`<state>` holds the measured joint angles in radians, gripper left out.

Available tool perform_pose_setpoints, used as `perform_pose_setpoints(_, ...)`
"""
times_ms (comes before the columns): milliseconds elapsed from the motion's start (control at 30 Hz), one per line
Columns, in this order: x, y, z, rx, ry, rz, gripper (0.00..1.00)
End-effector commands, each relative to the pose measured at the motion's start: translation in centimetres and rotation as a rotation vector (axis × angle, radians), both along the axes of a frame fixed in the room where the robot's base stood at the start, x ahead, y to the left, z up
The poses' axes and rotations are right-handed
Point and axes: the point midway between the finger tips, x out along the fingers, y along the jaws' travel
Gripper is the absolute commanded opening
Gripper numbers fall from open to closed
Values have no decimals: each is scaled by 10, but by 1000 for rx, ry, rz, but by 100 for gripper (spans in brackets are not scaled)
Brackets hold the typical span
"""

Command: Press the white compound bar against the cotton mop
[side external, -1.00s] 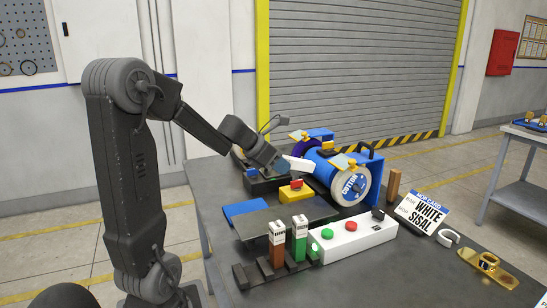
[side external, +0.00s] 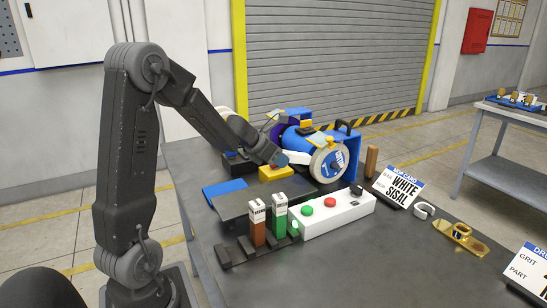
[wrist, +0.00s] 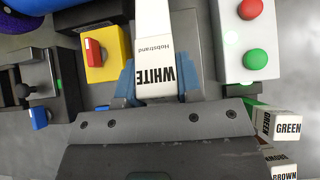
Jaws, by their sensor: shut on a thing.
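My gripper (side external: 279,160) is shut on the white compound bar (side external: 297,157), near the front of the blue polishing machine. In the wrist view the bar (wrist: 155,45) stands between the two blue fingertips (wrist: 157,88), its "WHITE" label showing. The cotton mop (side external: 331,163) is the pale wheel with a blue label on the machine's near end. Its lettering is hard to read now. The bar's far end is at the mop's left edge; I cannot tell whether they touch. A second, purple wheel (side external: 275,136) is at the machine's far end, partly hidden.
A white control box (side external: 335,211) with green and red buttons stands in front. Brown (side external: 258,224) and green (side external: 280,215) bars stand in a black rack. A yellow switch box (side external: 275,173) is below my gripper. A card (side external: 400,187) reads "WHITE" and "SISAL".

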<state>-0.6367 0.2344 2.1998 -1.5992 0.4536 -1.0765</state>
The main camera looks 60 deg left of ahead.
Motion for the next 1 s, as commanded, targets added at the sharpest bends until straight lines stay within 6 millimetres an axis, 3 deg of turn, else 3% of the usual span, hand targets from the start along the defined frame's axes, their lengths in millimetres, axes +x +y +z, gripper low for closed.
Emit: perform_pose_setpoints(1000,9,0,-3,1,0,-1,4)
